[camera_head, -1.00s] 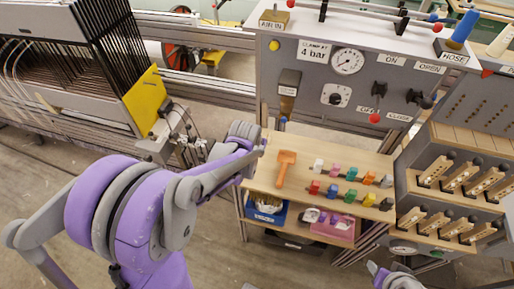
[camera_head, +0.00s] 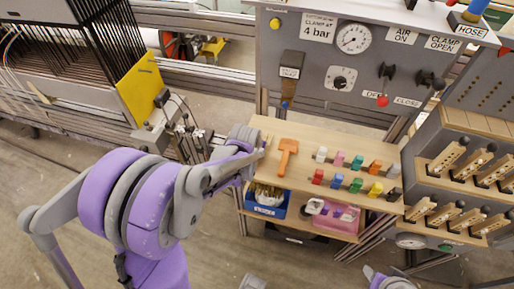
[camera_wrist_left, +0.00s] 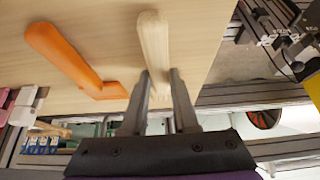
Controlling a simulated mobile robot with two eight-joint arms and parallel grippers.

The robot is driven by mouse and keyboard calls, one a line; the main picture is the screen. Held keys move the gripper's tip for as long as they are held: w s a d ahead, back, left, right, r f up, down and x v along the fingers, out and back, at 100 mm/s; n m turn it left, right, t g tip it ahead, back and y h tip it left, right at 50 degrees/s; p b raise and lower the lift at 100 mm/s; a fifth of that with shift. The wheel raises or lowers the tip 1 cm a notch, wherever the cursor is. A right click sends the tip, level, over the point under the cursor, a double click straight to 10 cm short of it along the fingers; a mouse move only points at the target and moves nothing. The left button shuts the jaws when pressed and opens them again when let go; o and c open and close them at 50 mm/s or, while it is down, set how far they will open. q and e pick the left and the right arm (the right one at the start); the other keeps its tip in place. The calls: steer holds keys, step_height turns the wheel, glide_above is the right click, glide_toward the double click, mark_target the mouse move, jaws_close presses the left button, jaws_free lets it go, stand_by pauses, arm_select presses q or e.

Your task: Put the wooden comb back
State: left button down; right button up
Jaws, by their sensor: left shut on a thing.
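The wooden comb (camera_wrist_left: 153,45) shows in the left wrist view as a pale wooden bar. It sticks out from between the two fingers of my left gripper (camera_wrist_left: 160,102), which is shut on it over the light wooden tabletop. Whether the comb touches the tabletop is hard to tell. In the head view my left gripper (camera_head: 263,148) is at the table's left end, left of the orange tool. The comb is too small to make out clearly there. My right gripper is not clearly in view; only small parts of my body show at the bottom edge.
The orange tool (camera_head: 287,156) lies on the wooden table (camera_head: 318,144), with rows of coloured blocks (camera_head: 355,184) to its right. A blue bin (camera_head: 266,208) and a pink bin (camera_head: 335,221) stand below. A grey gauge panel (camera_head: 318,75) rises behind.

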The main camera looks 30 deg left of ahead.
arm_select(q)
steer(key=shift+f+b, duration=0.35)
steer(key=shift+f, duration=0.05)
stand_by(0.4)
steer(key=shift+c, duration=1)
jaws_free()
steer(key=shift+w+r+p+v, duration=0.1)
steer(key=shift+w+p+v, duration=0.05)
steer(key=shift+p+v, duration=0.6)
steer(key=shift+w+r+p+v, duration=0.15)
steer(key=shift+p+v, duration=0.3)
steer(key=shift+v, duration=0.55)
steer(key=shift+w+r+p+v, duration=0.1)
steer(key=shift+w+p+v, duration=0.1)
steer(key=shift+p+v, duration=0.55)
steer(key=shift+w+a+p+v, duration=0.15)
steer(key=shift+p+v, duration=0.45)
steer(key=shift+v, duration=0.45)
steer(key=shift+w+a+p+v, duration=0.15)
steer(key=shift+p+v, duration=0.4)
steer(key=shift+v, duration=0.5)
steer(key=shift+r, duration=0.15)
steer(key=shift+s+d, duration=0.1)
